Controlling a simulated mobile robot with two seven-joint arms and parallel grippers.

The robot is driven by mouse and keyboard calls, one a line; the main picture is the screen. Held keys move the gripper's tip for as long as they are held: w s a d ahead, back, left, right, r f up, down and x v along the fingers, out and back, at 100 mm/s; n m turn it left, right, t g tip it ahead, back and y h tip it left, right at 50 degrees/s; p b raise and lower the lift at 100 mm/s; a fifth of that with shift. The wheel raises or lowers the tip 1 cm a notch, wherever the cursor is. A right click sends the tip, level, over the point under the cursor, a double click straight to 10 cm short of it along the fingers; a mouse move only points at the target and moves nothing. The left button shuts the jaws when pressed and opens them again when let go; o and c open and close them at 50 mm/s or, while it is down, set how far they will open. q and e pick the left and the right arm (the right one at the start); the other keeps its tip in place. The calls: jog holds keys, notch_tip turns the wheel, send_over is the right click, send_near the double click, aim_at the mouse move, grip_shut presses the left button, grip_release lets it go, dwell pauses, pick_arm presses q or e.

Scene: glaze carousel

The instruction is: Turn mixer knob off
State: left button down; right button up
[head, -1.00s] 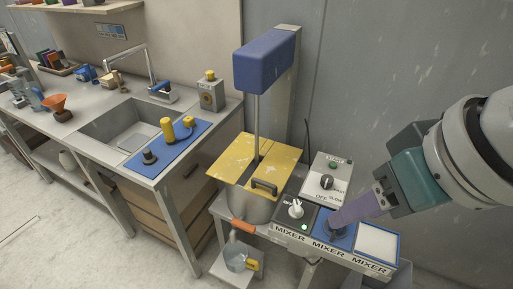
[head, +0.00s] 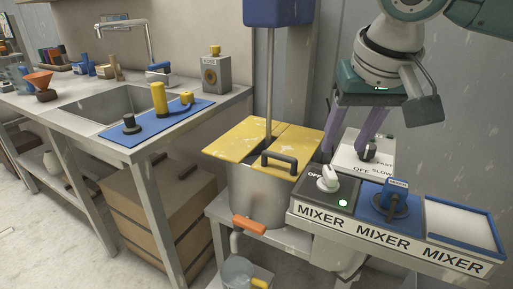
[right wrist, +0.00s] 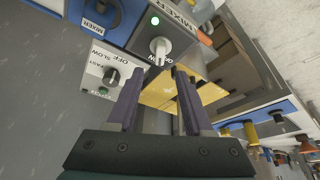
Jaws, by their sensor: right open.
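A white knob (head: 328,178) stands on a black panel (head: 349,187) with an OFF mark and a lit green lamp (head: 343,203); MIXER is printed on the front edge. My right gripper (head: 348,150) is open and empty, fingers pointing down over the white box, behind the white knob. In the right wrist view the white knob (right wrist: 160,47) lies beyond the gap between the fingertips (right wrist: 158,76), and the black knob (right wrist: 111,76) is left of them. My left gripper is not in view.
A steel pot (head: 262,195) with yellow lids and a black handle (head: 279,160) stands to the left. The mixer head (head: 279,10) hangs above it.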

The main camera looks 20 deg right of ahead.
aim_at(331, 171)
jog(key=b+x, duration=0.2)
jog(key=x, duration=0.6)
jog(key=shift+c, duration=0.3)
grip_shut()
